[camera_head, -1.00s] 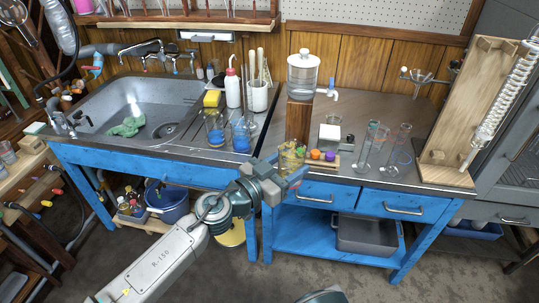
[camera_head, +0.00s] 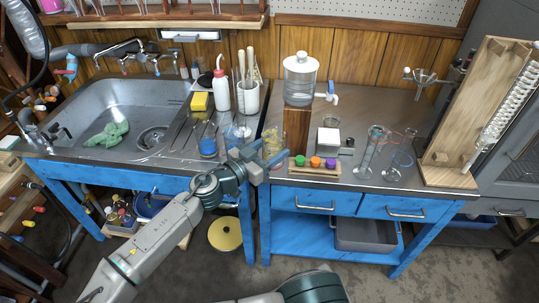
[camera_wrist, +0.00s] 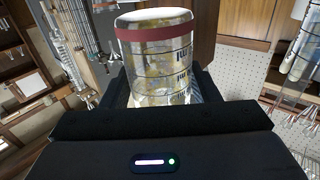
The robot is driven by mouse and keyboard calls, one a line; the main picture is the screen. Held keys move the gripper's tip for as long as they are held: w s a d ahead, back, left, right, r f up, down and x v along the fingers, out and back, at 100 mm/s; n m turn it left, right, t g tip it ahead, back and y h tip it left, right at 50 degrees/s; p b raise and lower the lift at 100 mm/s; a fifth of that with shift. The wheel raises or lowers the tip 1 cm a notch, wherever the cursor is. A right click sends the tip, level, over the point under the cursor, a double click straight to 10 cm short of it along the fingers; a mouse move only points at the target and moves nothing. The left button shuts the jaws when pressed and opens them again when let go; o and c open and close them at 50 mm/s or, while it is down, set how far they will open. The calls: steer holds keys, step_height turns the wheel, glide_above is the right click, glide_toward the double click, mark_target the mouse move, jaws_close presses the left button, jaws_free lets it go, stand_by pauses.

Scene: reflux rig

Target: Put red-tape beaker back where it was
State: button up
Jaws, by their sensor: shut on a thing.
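My gripper (camera_head: 270,158) is shut on the red-tape beaker. In the wrist view the beaker (camera_wrist: 158,75) is clear glass with a red band (camera_wrist: 155,32) near one end, dark printed marks and yellowish patches; its lower part in that picture is hidden behind the jaws. In the head view the held beaker (camera_head: 270,138) shows faintly above the jaws, at the counter's front, left of the wooden block. I cannot tell whether it touches the counter. Two other beakers are on the drainboard to the left, one with blue liquid (camera_head: 208,147), one (camera_head: 238,133) partly behind my arm.
A wooden block (camera_head: 297,125) carrying a lidded glass jar (camera_head: 300,78) stands just right of the gripper. A rack with green, orange and purple pieces (camera_head: 315,170) lies at the front edge. Glass cylinders (camera_head: 370,150) stand farther right. The sink (camera_head: 90,110) is left.

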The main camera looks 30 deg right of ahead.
steer(key=w+f, duration=0.1)
steer(key=w+d+f, duration=0.1)
steer(key=w, duration=0.1)
steer(key=shift+w+d+f, duration=0.15)
steer(key=shift+f, duration=0.05)
step_height(320, 180, down, 4)
steer(key=shift+r, duration=0.1)
steer(key=o, duration=1.1)
steer(key=b+v, duration=0.1)
steer(key=v, duration=1.1)
